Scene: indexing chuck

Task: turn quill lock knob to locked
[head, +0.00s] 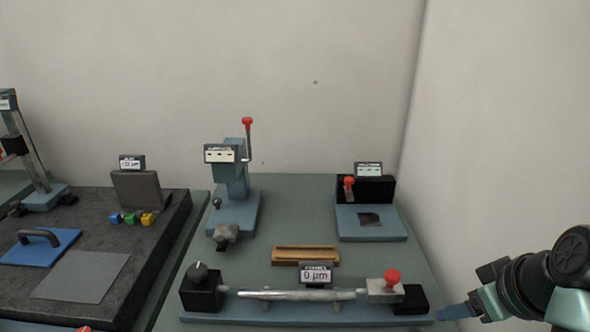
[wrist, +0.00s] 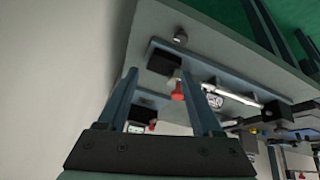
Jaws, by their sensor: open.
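A red knob (head: 392,277) stands on the grey block at the right end of the long blue fixture; I take it to be the quill lock knob. A silver bar (head: 296,295) runs left from that block to a black block with a dark knob (head: 197,272). My gripper (head: 455,312) is at the lower right, to the right of the fixture and apart from it. In the wrist view its two fingers (wrist: 160,74) are open and empty. The red knob (wrist: 177,91) shows beyond them, near the right fingertip. The knob's lock marking cannot be read.
A display (head: 317,274) reading 0 µm stands behind the bar, near a wooden tray (head: 306,249). A blue device with a red-tipped lever (head: 247,123) and a black device with a red knob (head: 348,183) stand farther back. A wall rises at the right.

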